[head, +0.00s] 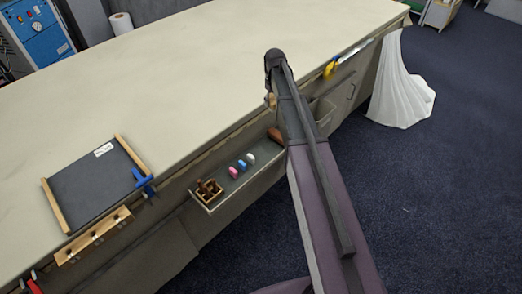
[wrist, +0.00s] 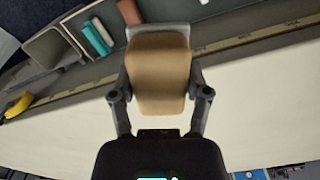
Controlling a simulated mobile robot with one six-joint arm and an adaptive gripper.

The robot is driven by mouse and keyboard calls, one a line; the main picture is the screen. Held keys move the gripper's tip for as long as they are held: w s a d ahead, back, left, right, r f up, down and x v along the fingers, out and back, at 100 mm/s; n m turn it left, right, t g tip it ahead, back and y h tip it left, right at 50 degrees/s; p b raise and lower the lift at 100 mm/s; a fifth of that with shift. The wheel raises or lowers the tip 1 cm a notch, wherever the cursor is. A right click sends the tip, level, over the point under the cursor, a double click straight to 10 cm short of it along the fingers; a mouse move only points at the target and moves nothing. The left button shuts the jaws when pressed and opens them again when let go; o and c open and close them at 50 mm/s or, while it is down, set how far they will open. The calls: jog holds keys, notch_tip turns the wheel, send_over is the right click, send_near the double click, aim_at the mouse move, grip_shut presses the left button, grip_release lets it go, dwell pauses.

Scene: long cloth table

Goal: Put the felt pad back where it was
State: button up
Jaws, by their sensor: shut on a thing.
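My gripper (wrist: 160,85) is shut on the felt pad (wrist: 158,70), a tan block with rounded corners and a pale grey layer along its far end. In the wrist view the fingers grip it from both sides, over the table's edge region. In the head view only a small tan bit of it (head: 271,100) shows beside my dark arm, near the table's front edge. The gripper's fingers are hidden there by the arm. A grey tray (head: 238,182) hangs along the table's front, below the top.
The tray holds pink, blue and white pieces (head: 241,165), a small wooden box (head: 208,190) and a brown piece (head: 275,135). Left is a dark board (head: 95,183) with a blue clamp (head: 143,182). A yellow-handled tool (head: 330,70) lies right. The tabletop (head: 190,75) is mostly clear.

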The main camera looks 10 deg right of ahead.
jog(key=shift+a, duration=0.2)
jog(key=shift+f, duration=0.1)
jog(key=shift+w+a+f+b, duration=0.1)
jog(key=shift+a+f+b, duration=0.1)
jog(key=shift+f+b, duration=0.5)
notch_tip(320, 180, down, 19)
jog(key=w+a+n+b, duration=0.2)
jog(key=n+b, duration=0.1)
jog(key=b, duration=1.6)
jog(key=shift+w+f+n+b, duration=0.15)
jog(key=shift+w+n+b, duration=0.05)
jog(key=shift+n+b, duration=0.1)
jog(key=b, duration=0.6)
send_over(264, 151)
notch_tip(264, 151, down, 6)
jog(key=shift+f, duration=0.15)
jog(key=shift+f+b, duration=1.9)
jog(key=shift+b, duration=0.1)
